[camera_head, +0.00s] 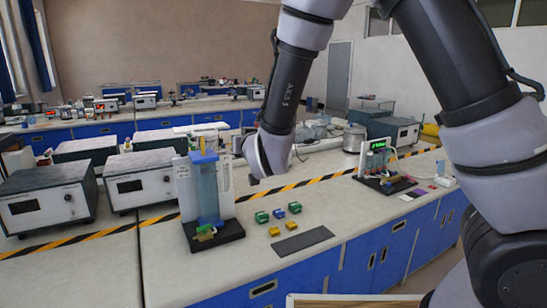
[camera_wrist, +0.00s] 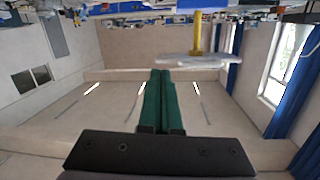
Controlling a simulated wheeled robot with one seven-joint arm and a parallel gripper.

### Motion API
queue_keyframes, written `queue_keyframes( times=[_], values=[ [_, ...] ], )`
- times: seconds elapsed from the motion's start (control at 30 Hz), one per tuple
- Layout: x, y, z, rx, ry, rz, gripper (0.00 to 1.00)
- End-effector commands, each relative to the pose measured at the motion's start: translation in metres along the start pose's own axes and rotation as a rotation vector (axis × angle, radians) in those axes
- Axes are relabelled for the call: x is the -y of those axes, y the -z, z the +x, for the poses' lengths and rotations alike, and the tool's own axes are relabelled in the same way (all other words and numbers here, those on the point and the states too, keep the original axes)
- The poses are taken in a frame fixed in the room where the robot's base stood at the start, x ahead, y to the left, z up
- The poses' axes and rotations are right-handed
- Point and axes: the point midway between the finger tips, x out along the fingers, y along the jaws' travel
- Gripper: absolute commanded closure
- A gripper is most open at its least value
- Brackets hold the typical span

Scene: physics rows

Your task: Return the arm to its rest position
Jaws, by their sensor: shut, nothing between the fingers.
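My arm reaches from the right side of the head view over the front bench. Its wrist end hangs above the bench, just right of the blue column apparatus (camera_head: 207,190). The fingers are not clear there. In the wrist view my gripper (camera_wrist: 161,74) shows two green fingers pressed together, with nothing between them. That view is upside down, with the ceiling lights low in the picture. A yellow rod (camera_wrist: 197,32) with a clear disc (camera_wrist: 195,58) stands close to the fingertips in that view; I cannot tell whether they touch.
Small green blocks (camera_head: 262,217), yellow blocks, a blue block and a dark flat plate (camera_head: 302,240) lie on the front bench (camera_head: 185,285). Grey instruments (camera_head: 48,198) stand at left. A tube rack (camera_head: 378,165) stands at right. Striped tape (camera_head: 85,238) crosses the bench.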

Motion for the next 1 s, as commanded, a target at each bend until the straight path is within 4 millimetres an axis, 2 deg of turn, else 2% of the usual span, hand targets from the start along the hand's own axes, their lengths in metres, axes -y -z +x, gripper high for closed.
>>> queue_keyframes(
  times=[0.03, 0.1, 0.27, 0.37, 0.5, 0.57, 0.7, 0.8, 0.9, 1.0],
  values=[
    [-0.03, 0.023, 0.0, 0.031, -0.041, 0.062, 1.0],
    [-0.064, 0.044, -0.005, 0.093, -0.081, 0.14, 1.0],
    [-0.133, 0.085, -0.038, 0.229, -0.146, 0.282, 1.0],
    [-0.168, 0.106, -0.073, 0.306, -0.176, 0.35, 1.0],
    [-0.207, 0.128, -0.134, 0.409, -0.221, 0.419, 1.0],
    [-0.221, 0.135, -0.164, 0.449, -0.244, 0.442, 1.0],
    [-0.243, 0.14, -0.24, 0.543, -0.311, 0.488, 1.0],
    [-0.249, 0.137, -0.289, 0.603, -0.365, 0.515, 1.0],
    [-0.25, 0.131, -0.326, 0.647, -0.413, 0.54, 1.0],
    [-0.248, 0.126, -0.349, 0.677, -0.445, 0.559, 1.0]
  ],
)
